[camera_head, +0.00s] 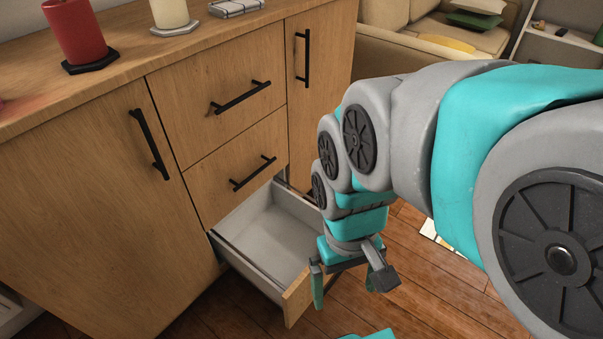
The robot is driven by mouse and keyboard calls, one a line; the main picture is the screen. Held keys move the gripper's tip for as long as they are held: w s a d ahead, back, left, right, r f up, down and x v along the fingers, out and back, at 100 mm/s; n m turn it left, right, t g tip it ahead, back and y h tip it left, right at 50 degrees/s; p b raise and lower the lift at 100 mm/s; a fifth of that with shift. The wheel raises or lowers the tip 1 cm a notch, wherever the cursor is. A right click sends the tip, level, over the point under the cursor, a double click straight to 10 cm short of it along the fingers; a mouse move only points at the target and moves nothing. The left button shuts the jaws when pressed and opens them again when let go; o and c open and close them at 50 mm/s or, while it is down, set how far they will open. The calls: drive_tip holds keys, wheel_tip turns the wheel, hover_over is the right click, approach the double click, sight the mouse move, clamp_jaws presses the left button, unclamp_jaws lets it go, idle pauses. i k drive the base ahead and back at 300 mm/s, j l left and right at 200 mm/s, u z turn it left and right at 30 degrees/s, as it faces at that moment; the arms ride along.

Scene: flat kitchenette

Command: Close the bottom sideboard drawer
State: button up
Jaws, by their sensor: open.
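The wooden sideboard (85,210) has its bottom drawer (265,244) pulled out. The drawer is grey inside and looks empty. Its wooden front (298,296) shows only partly, and its handle is mostly hidden from this view. My gripper (347,285) is open at the drawer's front right, with its fingers pointing down. It overlaps the right end of the drawer front in the picture. I cannot tell whether it touches it. My arm hides part of the drawer's right side.
The upper drawer (215,108), the middle drawer (236,165) and both side doors are shut. A red candle (76,32) and a white candle (170,12) stand on top. A sofa (405,45) is behind. Wooden floor (430,300) lies free at the front right.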

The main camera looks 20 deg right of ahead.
sight(270, 239)
drive_tip(key=i+l+z, duration=0.1)
drive_tip(key=z, duration=0.25)
drive_tip(key=k+j+z, duration=0.15)
drive_tip(key=j, duration=0.3)
drive_tip(key=k+j+z, duration=0.1)
drive_tip(key=k+j, duration=0.2)
drive_tip(key=k+j+z, duration=0.15)
drive_tip(key=k+j, duration=0.15)
drive_tip(key=j, duration=0.2)
